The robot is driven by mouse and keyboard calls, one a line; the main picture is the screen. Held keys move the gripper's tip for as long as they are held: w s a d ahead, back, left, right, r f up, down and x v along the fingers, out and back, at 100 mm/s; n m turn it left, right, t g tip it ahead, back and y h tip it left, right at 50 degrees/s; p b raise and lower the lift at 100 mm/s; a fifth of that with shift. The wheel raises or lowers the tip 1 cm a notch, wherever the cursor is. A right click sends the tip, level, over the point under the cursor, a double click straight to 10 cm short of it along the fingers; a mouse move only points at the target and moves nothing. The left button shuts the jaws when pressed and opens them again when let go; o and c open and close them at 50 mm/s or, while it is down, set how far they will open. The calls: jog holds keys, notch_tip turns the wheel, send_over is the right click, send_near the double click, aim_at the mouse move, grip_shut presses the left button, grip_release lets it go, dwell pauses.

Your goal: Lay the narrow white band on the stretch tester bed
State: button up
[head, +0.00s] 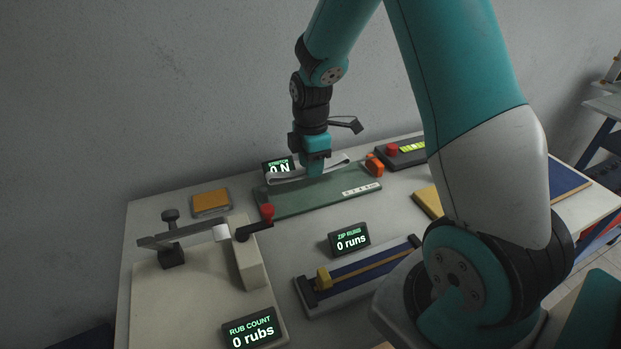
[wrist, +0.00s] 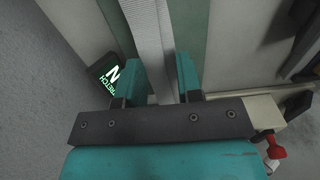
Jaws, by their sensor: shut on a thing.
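My gripper (head: 315,173) is over the stretch tester bed, a flat green plate (head: 322,198) at the back of the bench. It is shut on the narrow white band (head: 336,162), which sticks out to both sides of the fingers along the length of the bed. In the wrist view the band (wrist: 149,35) runs away from between the two teal fingers (wrist: 160,82), over the green bed (wrist: 191,35). I cannot tell whether the band touches the bed. Its middle is hidden by the fingers.
The stretch display (head: 278,168) reading 0 N stands behind the bed, and an orange block (head: 374,165) is at its right end. A red-knobbed crank (head: 266,212) is close to its front left. The zip display (head: 349,240) and rub rig (head: 247,258) stand nearer.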

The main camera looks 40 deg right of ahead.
aim_at(311, 189)
jog(key=shift+f, duration=2.5)
jog(key=shift+f, duration=0.1)
jog(key=o, duration=0.9)
notch_tip(311, 189, up, 12)
jog(key=shift+f+b, duration=0.15)
jog(key=shift+b, duration=0.35)
jog(key=s+a+r+m+y, duration=0.1)
jog(key=s+a+r+m, duration=0.15)
jog(key=a, duration=0.35)
jog(key=s+a+r+m+y, duration=0.1)
jog(key=s+a+r, duration=0.3)
jog(key=a, duration=0.2)
jog(key=s+a+r+m, duration=0.1)
jog(key=s+a, duration=0.2)
jog(key=s, duration=0.2)
jog(key=s+a+r+m+y, duration=0.1)
jog(key=s+a+m, duration=0.1)
jog(key=s+a, duration=0.2)
jog(key=s+a+r+m+y, duration=0.1)
jog(key=s+a, duration=0.2)
jog(key=s, duration=0.3)
jog(key=shift+s+a, duration=0.25)
jog(key=shift+s, duration=0.1)
